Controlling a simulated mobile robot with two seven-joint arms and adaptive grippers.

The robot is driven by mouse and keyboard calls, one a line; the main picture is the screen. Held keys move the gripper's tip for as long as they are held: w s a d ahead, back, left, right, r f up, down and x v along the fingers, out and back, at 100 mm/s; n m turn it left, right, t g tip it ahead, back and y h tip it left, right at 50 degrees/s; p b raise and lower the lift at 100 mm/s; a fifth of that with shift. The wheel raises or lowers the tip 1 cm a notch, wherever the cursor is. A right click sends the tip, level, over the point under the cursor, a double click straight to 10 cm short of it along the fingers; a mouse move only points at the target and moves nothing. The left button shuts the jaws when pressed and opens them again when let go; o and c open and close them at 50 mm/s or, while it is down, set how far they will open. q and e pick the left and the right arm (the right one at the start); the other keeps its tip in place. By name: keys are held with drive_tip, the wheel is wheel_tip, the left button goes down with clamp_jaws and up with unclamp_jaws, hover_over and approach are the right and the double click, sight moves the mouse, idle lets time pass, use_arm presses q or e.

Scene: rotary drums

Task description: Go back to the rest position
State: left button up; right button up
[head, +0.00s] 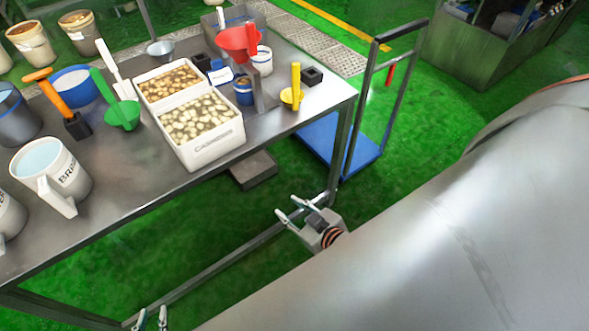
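My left gripper (151,317) shows at the bottom edge, below the front of the metal table (215,172). Only its two fingertips are in view, spread apart with nothing between them. My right gripper (287,207) is below the table's right end, over the green floor, beside the large grey metal drum (430,240). Its two fingers point up and left, apart and empty. Most of both arms is out of view or hidden.
A blue trolley (318,138) stands beyond the table's right end. Green floor lies between table and drum.

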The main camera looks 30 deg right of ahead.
drive_tip(key=s+a+f+n+g+y, duration=0.1)
drive_tip(key=s+a+f, duration=0.2)
drive_tip(key=s, duration=0.3)
drive_tip(key=shift+f+g, duration=0.4)
drive_tip(key=shift+f, duration=0.4)
